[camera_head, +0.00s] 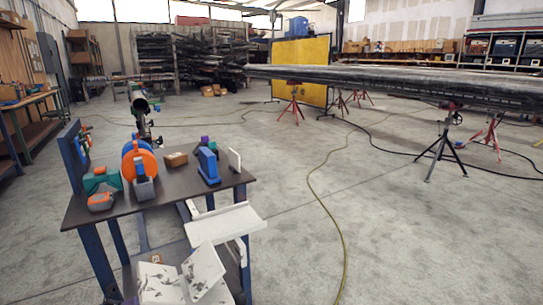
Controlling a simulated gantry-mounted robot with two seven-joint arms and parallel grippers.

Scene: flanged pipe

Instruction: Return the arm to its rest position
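Neither of my grippers and no arm that I can make out is in the head view. A pipe with a round open end (141,105) points toward me behind the cart, on a dark stand. A long dark beam or pipe bundle (400,84) runs across the right side, resting on tripod stands. I cannot tell any flange on it at this size.
A dark-topped tool cart (176,190) stands at front left, holding an orange and blue round tool (138,160), a blue tool (208,166) and a small brown box (176,159). A yellow panel (301,69) stands behind. A hose (323,205) crosses the mostly open floor.

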